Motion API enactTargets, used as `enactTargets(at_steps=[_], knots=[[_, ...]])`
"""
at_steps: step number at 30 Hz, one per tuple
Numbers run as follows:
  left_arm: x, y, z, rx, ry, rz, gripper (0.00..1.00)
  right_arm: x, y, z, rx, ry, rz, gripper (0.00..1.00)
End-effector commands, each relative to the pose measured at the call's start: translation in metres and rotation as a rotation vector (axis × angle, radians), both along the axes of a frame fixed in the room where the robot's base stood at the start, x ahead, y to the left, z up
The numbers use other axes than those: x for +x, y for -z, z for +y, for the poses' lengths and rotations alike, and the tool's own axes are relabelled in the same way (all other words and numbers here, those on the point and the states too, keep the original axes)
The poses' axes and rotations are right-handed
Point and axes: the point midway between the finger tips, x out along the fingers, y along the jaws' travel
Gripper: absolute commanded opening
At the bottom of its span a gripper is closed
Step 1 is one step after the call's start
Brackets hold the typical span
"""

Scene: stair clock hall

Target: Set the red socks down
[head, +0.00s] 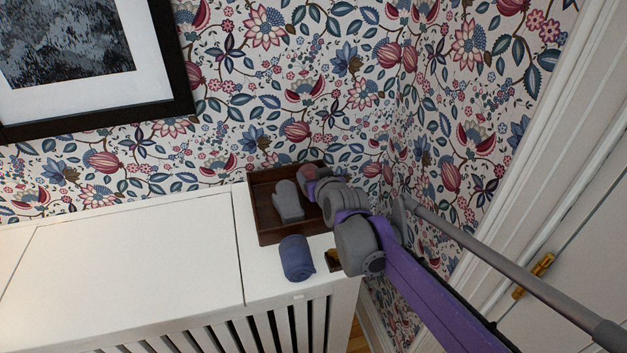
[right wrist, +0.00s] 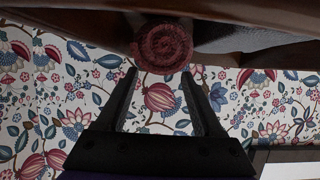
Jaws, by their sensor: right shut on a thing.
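The red socks (head: 307,172) are a rolled bundle at the tip of my right gripper (head: 315,184), over the back right part of a dark wooden tray (head: 257,223). In the right wrist view the socks (right wrist: 163,47) show as a red spiral roll at the fingertips of the right gripper (right wrist: 162,75), which is shut on them. The tray (right wrist: 70,25) fills the top of that view. I cannot tell whether the socks touch the tray's floor. My left gripper is not in view.
A grey mitten (head: 288,201) lies in the tray. A blue roll (head: 296,258) lies in front of it on the white slatted cabinet (head: 130,255). A small dark and yellow thing (head: 333,259) is partly hidden by my arm. The cabinet top is clear at left; patterned walls stand behind.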

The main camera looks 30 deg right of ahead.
Motion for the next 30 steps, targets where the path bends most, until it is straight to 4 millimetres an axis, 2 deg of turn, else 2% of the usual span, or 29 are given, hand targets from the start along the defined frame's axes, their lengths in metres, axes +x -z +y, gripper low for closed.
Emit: enactTargets(at_steps=[3,8,9,14,30], knots=[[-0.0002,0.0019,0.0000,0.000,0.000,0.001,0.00,0.0000,0.0096,0.0001,0.000,0.000,0.000,0.00],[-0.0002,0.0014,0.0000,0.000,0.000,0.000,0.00,-0.0001,0.0098,0.0000,0.000,0.000,0.001,0.00],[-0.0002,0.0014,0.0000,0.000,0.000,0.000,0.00,-0.0001,0.0099,0.0001,0.000,0.000,0.001,0.70],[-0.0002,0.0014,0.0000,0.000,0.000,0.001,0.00,-0.0001,0.0098,0.0000,0.000,0.000,0.001,0.99],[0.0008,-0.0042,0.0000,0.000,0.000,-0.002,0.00,0.0000,0.0033,0.0012,0.000,-0.001,0.000,1.00]])
